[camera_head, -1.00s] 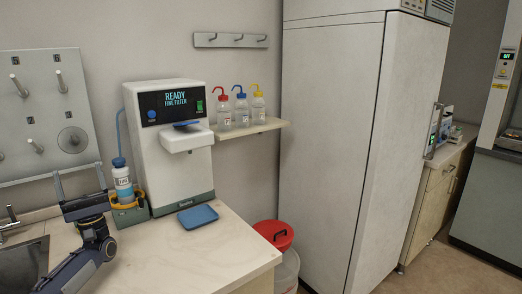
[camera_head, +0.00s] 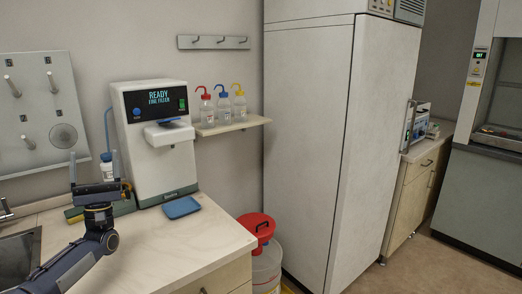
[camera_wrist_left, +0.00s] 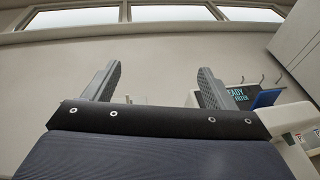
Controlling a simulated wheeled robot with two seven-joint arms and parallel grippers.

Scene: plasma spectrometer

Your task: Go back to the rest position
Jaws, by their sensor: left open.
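My left gripper (camera_head: 95,170) is in the head view at the left, raised above the counter in front of the white dispenser machine (camera_head: 150,125). Its two fingers stand apart with nothing between them. The left wrist view shows the same open fingers (camera_wrist_left: 156,85) pointing up toward the wall and windows. A blue-capped bottle (camera_head: 106,158) stands beside the machine, partly hidden behind the gripper. My right gripper is not in view.
A blue tray (camera_head: 182,208) lies on the counter (camera_head: 165,250). Several wash bottles stand on a shelf (camera_head: 233,126). A red-lidded bin (camera_head: 266,268) sits beside the tall white cabinet (camera_head: 305,150). A sink (camera_head: 18,255) is at the left. Floor is clear at the right.

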